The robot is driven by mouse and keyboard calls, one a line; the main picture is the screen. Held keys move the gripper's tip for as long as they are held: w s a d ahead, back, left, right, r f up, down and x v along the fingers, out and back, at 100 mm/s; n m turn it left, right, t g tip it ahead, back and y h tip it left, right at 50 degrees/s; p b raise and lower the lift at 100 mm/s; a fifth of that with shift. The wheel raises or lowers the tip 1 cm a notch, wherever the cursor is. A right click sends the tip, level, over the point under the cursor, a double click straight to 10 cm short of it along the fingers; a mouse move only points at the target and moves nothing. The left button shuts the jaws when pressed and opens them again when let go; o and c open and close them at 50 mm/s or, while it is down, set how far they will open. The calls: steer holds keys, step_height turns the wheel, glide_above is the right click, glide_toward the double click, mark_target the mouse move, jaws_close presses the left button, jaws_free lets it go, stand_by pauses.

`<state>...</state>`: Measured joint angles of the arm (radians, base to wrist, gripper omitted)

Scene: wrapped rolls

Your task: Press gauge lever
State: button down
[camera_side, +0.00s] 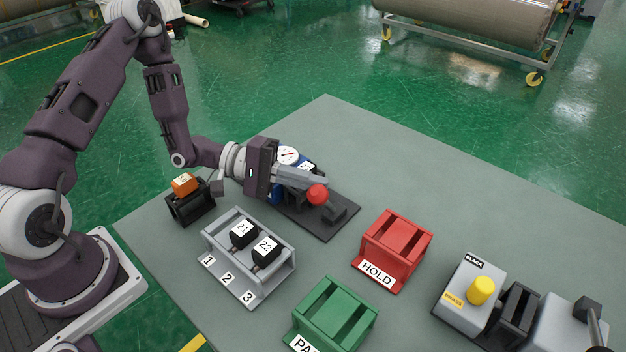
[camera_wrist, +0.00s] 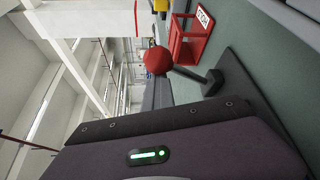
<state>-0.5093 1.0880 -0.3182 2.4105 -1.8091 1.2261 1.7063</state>
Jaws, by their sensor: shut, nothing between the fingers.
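The gauge station has a dark base plate (camera_side: 325,226) with a blue gauge body and a round white dial (camera_side: 288,155), partly hidden behind my gripper. Its lever ends in a red ball (camera_side: 317,194), which also shows in the wrist view (camera_wrist: 158,61) on a thin dark rod (camera_wrist: 188,74) running to a dark block (camera_wrist: 213,82). My gripper (camera_side: 322,182) is shut and empty, lying nearly level over the plate. Its fingertips (camera_wrist: 157,80) are right at the red ball. I cannot tell whether they touch it.
A grey rack (camera_side: 248,290) holds black blocks 21 and 22. An orange-topped block sits in a black holder (camera_side: 190,207) at the left. A red HOLD stand (camera_side: 395,248), a green stand (camera_side: 335,312) and a grey box with a yellow button (camera_side: 481,290) stand nearer. The table's far right is clear.

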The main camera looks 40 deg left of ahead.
steer(key=shift+s, duration=0.2)
steer(key=f+v, duration=0.1)
steer(key=v, duration=0.8)
steer(key=shift+a, duration=0.45)
steer(key=shift+s+r, duration=0.1)
